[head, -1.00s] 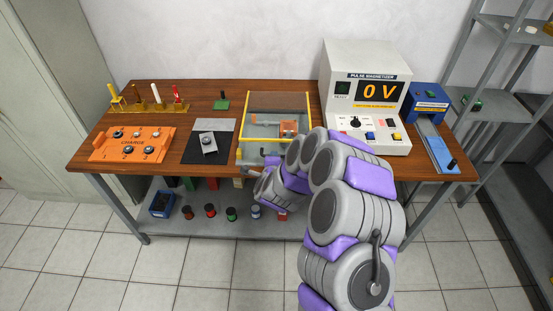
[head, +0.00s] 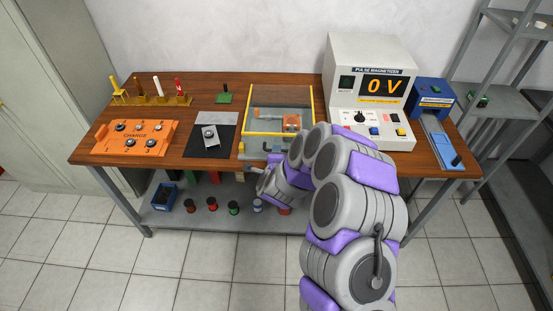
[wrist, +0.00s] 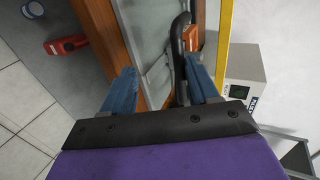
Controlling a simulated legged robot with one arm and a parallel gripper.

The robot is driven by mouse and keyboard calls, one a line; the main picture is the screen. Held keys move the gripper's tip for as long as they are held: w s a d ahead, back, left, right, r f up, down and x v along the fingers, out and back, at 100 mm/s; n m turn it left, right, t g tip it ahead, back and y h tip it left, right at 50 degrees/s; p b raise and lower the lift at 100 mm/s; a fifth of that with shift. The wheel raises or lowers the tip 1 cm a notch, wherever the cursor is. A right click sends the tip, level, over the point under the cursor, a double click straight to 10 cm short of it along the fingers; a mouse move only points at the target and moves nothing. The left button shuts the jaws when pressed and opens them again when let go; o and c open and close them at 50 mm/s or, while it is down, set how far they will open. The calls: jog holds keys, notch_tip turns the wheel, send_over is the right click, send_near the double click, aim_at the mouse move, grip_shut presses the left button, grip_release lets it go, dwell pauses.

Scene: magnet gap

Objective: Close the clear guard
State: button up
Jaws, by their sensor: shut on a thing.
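The clear guard (head: 279,132) has a yellow frame and a see-through panel, and lies over a grey fixture with an orange part (head: 291,122) showing through it. How far it stands open I cannot tell. In the wrist view a yellow frame bar (wrist: 224,32) runs down on the right. My gripper (wrist: 162,88) has two blue fingers at the table's front edge, on either side of a wooden edge and a dark curved handle (wrist: 177,45). The handle runs close by the right finger. The contact is partly hidden. In the head view my arm hides the fingertips.
The pulse magnetizer (head: 370,60) reads 0 V, right of the guard. A blue device (head: 432,97) stands farther right. An orange charge board (head: 134,138) and black mat (head: 207,145) lie left. The lower shelf (head: 185,222) holds small coloured items. Tiled floor lies clear in front.

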jog(key=shift+s+f, duration=0.3)
jog(key=shift+f, duration=0.05)
jog(key=r+p+v, duration=0.1)
jog(key=p+v, duration=0.3)
jog(key=v, duration=0.4)
jog(key=shift+r, duration=0.2)
jog(key=p, duration=0.3)
jog(key=shift+s+r, duration=0.15)
jog(key=shift+s, duration=0.2)
jog(key=shift+s+p, duration=0.2)
jog(key=shift+p, duration=0.95)
jog(key=p+v, duration=0.7)
jog(key=p, duration=0.5)
jog(key=shift+s, duration=0.15)
